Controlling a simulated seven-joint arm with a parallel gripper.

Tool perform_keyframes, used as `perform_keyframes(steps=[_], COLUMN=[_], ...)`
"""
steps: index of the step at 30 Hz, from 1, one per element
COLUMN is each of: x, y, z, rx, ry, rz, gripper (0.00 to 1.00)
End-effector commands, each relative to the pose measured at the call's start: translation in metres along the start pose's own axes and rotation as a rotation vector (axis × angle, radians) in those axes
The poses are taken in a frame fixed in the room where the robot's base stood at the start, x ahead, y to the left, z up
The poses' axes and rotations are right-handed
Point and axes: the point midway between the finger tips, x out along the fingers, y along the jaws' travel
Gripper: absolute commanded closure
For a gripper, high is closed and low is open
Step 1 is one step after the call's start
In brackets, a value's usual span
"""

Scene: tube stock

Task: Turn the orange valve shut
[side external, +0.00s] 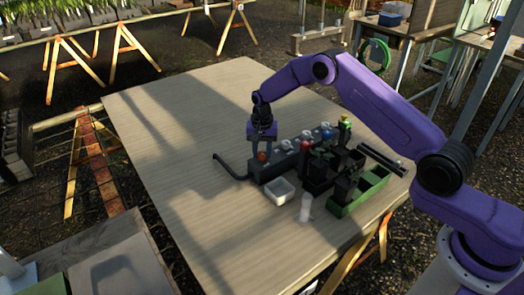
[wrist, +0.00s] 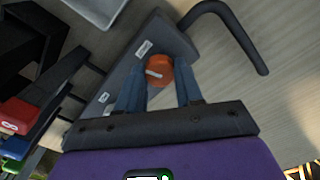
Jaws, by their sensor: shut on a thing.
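The orange valve (side external: 263,156) is a small knob at the left end of a dark grey manifold block (side external: 269,176). In the wrist view the orange valve (wrist: 159,70) shows a light mark across its top and sits between my two fingers. My gripper (side external: 262,146) points down over it from above. The wrist view shows my gripper (wrist: 160,82) shut on the valve, with a finger on each side. The manifold (wrist: 120,75) carries small white labels beside its valves. I cannot read the valve's exact angle.
A black bent pipe (side external: 228,168) leaves the manifold's left end. A white tray (side external: 280,192) and a pale cup (side external: 306,208) stand in front. Red (side external: 305,144) and blue (side external: 326,131) parts, black holders and a green bin (side external: 366,190) are right. The table's left side is clear.

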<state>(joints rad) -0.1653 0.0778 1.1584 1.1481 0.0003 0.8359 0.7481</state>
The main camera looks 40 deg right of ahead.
Motion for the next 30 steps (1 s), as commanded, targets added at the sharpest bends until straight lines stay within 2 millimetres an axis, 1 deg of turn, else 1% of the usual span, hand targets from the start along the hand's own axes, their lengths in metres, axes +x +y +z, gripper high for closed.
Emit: perform_keyframes(steps=[6,12,19,30], x=[-0.0013,-0.0013,-0.0014,-0.0015], y=[-0.0006,-0.0004,-0.0005,-0.0004], z=[-0.0011,-0.0014,-0.0015,-0.0017], rx=[0.162,0.265,0.323,0.338], ry=[0.003,0.003,0.004,0.003], rz=[-0.003,-0.003,-0.003,-0.004], gripper=[0.95,0.95,0.95,0.95])
